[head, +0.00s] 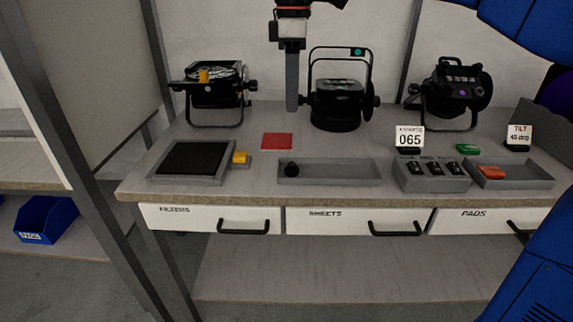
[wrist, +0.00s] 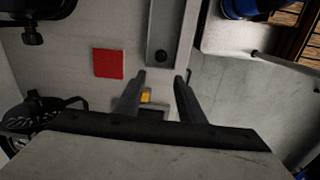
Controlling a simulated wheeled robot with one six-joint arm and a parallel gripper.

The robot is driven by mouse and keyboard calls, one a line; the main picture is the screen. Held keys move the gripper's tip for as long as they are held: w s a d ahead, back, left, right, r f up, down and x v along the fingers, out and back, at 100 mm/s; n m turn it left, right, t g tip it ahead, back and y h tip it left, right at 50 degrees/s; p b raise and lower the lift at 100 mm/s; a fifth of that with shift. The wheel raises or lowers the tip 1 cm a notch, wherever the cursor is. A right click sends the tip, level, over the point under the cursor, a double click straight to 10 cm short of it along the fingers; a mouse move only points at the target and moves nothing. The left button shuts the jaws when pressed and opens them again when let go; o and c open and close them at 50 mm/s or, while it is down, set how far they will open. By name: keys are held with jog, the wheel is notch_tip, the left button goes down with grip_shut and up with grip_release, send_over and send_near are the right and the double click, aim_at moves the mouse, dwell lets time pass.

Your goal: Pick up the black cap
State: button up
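The black cap (head: 291,169) is a small round black piece at the left end of a long grey tray (head: 345,180) on the bench. In the wrist view the cap (wrist: 161,56) lies inside the tray, just beyond the fingertips. My gripper (head: 292,108) hangs fingers down above the bench, higher than and behind the cap in the head view. In the wrist view my gripper (wrist: 160,76) shows two grey fingers spread apart with nothing held between them. The cap is not touched by the fingers.
A red sheet (head: 277,141) lies behind the tray. A yellow block (head: 240,158) sits beside a dark-padded tray (head: 222,173) on the left. Grey switch box (head: 433,184) and another tray with an orange piece (head: 491,172) stand right. Par cans (head: 338,108) line the back.

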send_over(293, 164)
jog(key=f, duration=1.1)
jog(key=shift+w+a+f, duration=0.25)
jog(key=shift+a, duration=0.15)
jog(key=shift+s+d+f, duration=0.1)
jog(key=shift+d+f, duration=0.1)
jog(key=shift+f, duration=1.25)
jog(key=shift+s+d+f, duration=0.1)
jog(key=shift+d+f, duration=0.05)
jog(key=shift+f, duration=1.3)
jog(key=c, duration=0.8)
